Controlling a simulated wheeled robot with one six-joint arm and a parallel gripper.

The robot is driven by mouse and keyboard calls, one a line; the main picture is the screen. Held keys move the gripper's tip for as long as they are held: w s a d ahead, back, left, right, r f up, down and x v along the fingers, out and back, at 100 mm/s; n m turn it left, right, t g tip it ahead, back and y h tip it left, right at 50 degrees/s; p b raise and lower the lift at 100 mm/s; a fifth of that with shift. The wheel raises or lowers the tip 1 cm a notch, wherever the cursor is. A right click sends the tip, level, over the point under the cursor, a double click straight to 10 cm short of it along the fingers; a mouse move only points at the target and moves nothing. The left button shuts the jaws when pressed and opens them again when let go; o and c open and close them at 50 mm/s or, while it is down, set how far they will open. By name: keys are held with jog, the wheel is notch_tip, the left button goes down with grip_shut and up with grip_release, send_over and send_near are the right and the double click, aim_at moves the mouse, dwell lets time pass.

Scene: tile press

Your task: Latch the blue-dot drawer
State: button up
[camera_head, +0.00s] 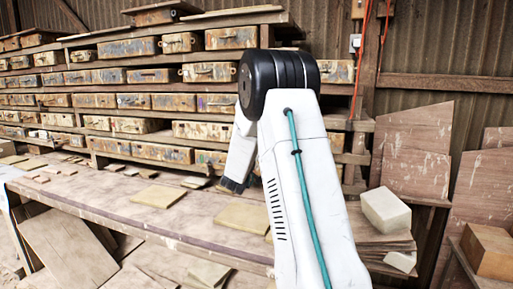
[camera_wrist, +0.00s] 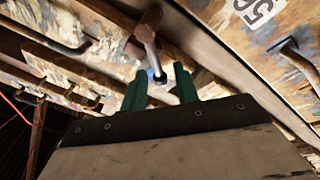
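In the wrist view my gripper (camera_wrist: 160,88) shows two green fingers standing apart, with a gap between them. A rusty metal handle or latch piece (camera_wrist: 148,35) hangs from a worn drawer front just beyond the fingertips. Its lower end, with a small bluish-white spot (camera_wrist: 151,73), lies in line with the gap; I cannot tell whether the fingers touch it. I cannot tell for sure whether this spot is the blue dot. In the head view my arm reaches to the rack of worn drawers (camera_head: 231,38) and the fingertips are hidden.
A long wooden bench (camera_head: 110,195) with flat tiles (camera_head: 158,196) runs below the rack. A pale block (camera_head: 386,210) stands on stacked boards at right. In the wrist view a drawer with a white number label (camera_wrist: 258,10) and another metal handle (camera_wrist: 285,45) is close at right.

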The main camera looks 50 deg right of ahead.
grip_shut()
jog(key=shift+s+d+r+m+g, duration=0.25)
jog(key=shift+s+m+g, duration=0.4)
jog(key=shift+m, duration=1.3)
jog(key=shift+s+d+r+m+g, duration=0.3)
jog(key=shift+m+g, duration=0.5)
jog(key=shift+m, duration=1.1)
jog(key=shift+s+d+r+m+g, duration=0.2)
jog(key=shift+s+m+g, duration=0.5)
jog(key=shift+m, duration=1.25)
grip_release()
jog(key=shift+a, duration=0.1)
